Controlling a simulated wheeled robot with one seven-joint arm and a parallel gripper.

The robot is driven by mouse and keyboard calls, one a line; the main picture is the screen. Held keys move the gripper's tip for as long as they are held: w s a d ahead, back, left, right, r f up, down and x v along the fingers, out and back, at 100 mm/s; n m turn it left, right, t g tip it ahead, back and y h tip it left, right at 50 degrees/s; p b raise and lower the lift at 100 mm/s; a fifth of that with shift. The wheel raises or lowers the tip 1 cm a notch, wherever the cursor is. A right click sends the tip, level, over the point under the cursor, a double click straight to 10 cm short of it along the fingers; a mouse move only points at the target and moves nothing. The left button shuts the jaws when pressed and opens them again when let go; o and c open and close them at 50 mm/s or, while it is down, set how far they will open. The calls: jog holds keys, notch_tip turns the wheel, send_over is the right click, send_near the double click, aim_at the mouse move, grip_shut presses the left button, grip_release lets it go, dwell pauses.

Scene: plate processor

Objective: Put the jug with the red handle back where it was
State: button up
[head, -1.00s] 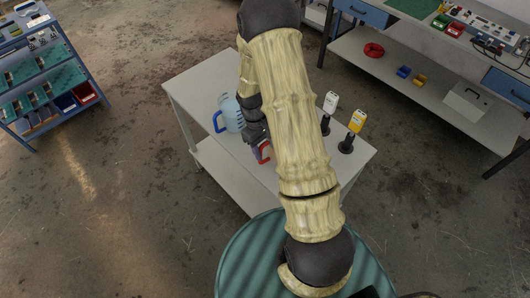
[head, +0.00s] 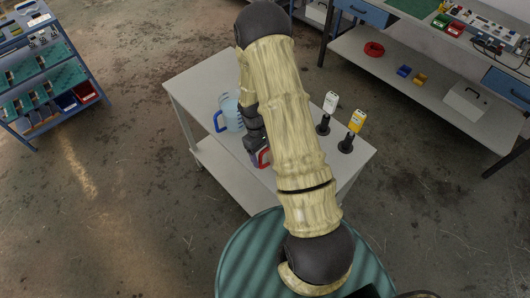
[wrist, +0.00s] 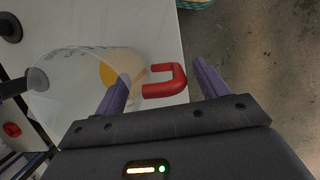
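The clear jug with the red handle stands on the grey table (head: 200,88). In the head view its red handle (head: 264,157) shows beside my arm, which hides most of the jug. In the wrist view the jug's clear body (wrist: 75,80) is at left and its red handle (wrist: 178,78) points right. My gripper (wrist: 160,82) is open, with one purple finger on each side of the handle and a visible gap to each.
A blue-handled jug (head: 231,114) stands close to my gripper on its left. A workbench shelf (head: 400,75) is at upper right.

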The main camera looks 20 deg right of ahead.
jog(key=shift+r, duration=0.15)
jog(key=b+v, duration=0.3)
jog(key=v, duration=0.9)
jog(key=s+a+r+m+t+y, duration=0.1)
jog(key=s+a+r+m+t, duration=0.3)
jog(key=s+r, duration=0.5)
jog(key=s+a+t, duration=0.1)
jog(key=s, duration=0.3)
jog(key=shift+t, duration=0.3)
jog(key=shift+a+r, duration=0.15)
jog(key=shift+c, duration=0.2)
